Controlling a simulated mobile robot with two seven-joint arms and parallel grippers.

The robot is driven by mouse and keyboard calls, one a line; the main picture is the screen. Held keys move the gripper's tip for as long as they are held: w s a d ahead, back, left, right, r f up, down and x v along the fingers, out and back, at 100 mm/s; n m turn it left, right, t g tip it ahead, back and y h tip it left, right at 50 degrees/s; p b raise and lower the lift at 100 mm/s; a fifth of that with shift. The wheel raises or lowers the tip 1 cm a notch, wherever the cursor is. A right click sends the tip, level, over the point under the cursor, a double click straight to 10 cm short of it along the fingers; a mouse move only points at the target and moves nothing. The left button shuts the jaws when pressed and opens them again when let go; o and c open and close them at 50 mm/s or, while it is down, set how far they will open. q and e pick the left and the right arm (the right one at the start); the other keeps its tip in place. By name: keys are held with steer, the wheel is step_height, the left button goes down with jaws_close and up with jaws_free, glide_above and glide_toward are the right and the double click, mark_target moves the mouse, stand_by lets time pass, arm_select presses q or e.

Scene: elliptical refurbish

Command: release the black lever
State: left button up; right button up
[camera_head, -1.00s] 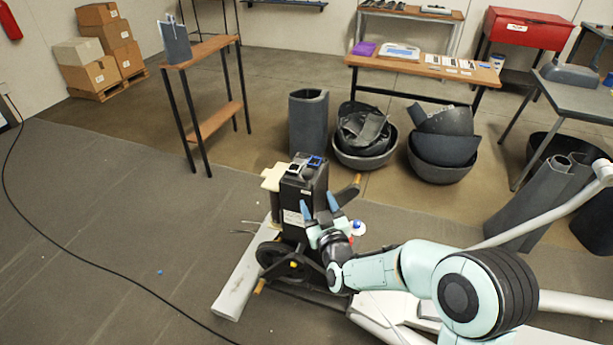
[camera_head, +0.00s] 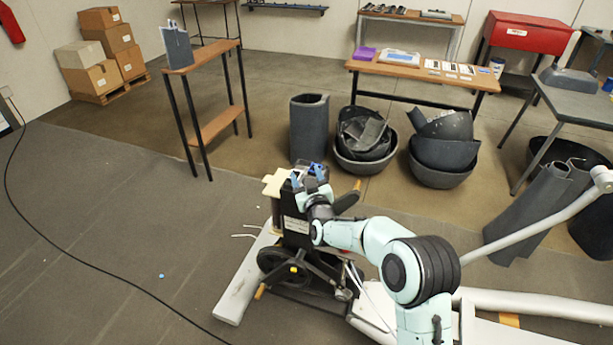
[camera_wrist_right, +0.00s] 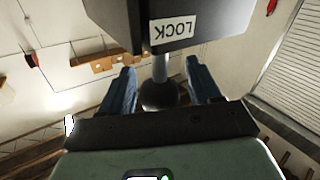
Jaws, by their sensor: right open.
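The black lever (camera_wrist_right: 160,95) is a round black knob on a short grey shaft in the right wrist view. The shaft meets a black housing (camera_wrist_right: 112,18) with a white LOCK label (camera_wrist_right: 174,28) that reads upside down. My right gripper (camera_wrist_right: 160,78) is open, with one blue finger on each side of the knob and visible gaps between. In the head view my right gripper (camera_head: 308,174) is at the top of the elliptical's black upright body (camera_head: 294,228); the lever cannot be made out there. My left gripper is not in view.
The elliptical's white base (camera_head: 240,290) and a pale bar (camera_head: 540,225) lie around my right arm. Dark bins (camera_head: 365,150) and a grey cylinder (camera_head: 309,128) stand behind. A black cable (camera_head: 75,256) runs over open floor at left.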

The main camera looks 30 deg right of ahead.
jaws_close()
steer(key=shift+r, duration=1.55)
jaws_free()
steer(key=shift+f, duration=0.1)
steer(key=shift+s+a, duration=0.15)
steer(key=shift+s, duration=0.3)
steer(key=b+v, duration=0.2)
steer(key=v, duration=1)
steer(key=shift+s, duration=0.3)
